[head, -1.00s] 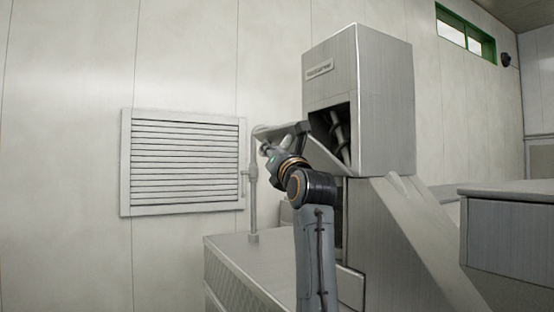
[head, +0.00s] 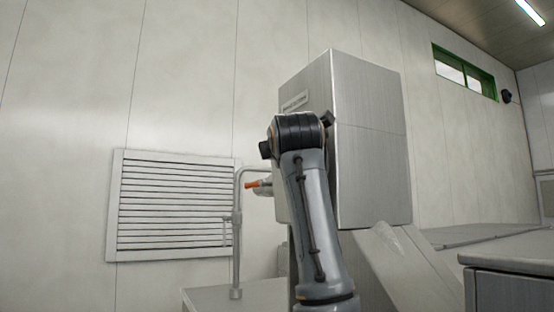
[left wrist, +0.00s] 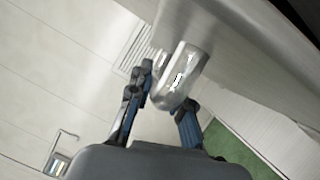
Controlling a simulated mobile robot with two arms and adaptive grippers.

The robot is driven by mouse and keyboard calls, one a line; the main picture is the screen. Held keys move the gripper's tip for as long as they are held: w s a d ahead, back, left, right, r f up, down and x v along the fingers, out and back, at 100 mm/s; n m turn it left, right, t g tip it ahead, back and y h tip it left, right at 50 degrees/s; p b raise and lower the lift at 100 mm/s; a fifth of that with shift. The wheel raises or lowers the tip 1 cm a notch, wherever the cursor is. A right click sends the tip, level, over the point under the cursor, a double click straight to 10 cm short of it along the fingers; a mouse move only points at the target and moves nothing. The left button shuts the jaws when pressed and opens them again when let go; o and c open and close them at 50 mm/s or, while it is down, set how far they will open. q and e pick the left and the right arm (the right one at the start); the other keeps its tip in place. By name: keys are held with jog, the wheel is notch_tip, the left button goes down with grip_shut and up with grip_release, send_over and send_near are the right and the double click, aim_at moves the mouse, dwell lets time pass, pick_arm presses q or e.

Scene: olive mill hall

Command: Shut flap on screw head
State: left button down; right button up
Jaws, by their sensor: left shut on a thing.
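The screw head (head: 370,150) is a tall brushed-metal housing in the middle of the head view. My left arm stands in front of its opening side, so the opening, screw and most or all of the flap are hidden there. In the left wrist view the blue-grey fingers of my left gripper (left wrist: 168,88) are shut around a shiny, rounded metal handle (left wrist: 182,72). It sits by a smooth metal surface (left wrist: 235,50), which looks like the flap or housing. I cannot tell how far the flap stands from the opening. My right gripper is out of view.
A louvred vent (head: 172,207) is on the wall at left. A thin upright pipe (head: 237,235) stands between it and the screw head, close to my arm. A sloping metal chute (head: 405,270) and a metal cabinet (head: 515,285) are at right.

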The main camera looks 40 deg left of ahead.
pick_arm(q)
jog(key=shift+w+d+r+m, duration=0.1)
jog(key=shift+w+r+m, duration=0.05)
jog(key=shift+w+m, duration=0.2)
jog(key=shift+w+d+r+m+h+p, duration=0.1)
jog(key=shift+w+d+m+h+p, duration=0.05)
jog(key=shift+w+m+h+p, duration=0.2)
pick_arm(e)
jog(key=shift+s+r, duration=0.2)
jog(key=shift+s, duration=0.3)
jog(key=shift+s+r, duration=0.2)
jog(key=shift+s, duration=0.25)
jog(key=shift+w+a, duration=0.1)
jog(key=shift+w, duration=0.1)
pick_arm(q)
jog(key=c, duration=1.3)
grip_release()
jog(key=shift+o, duration=0.5)
jog(key=shift+w, duration=0.15)
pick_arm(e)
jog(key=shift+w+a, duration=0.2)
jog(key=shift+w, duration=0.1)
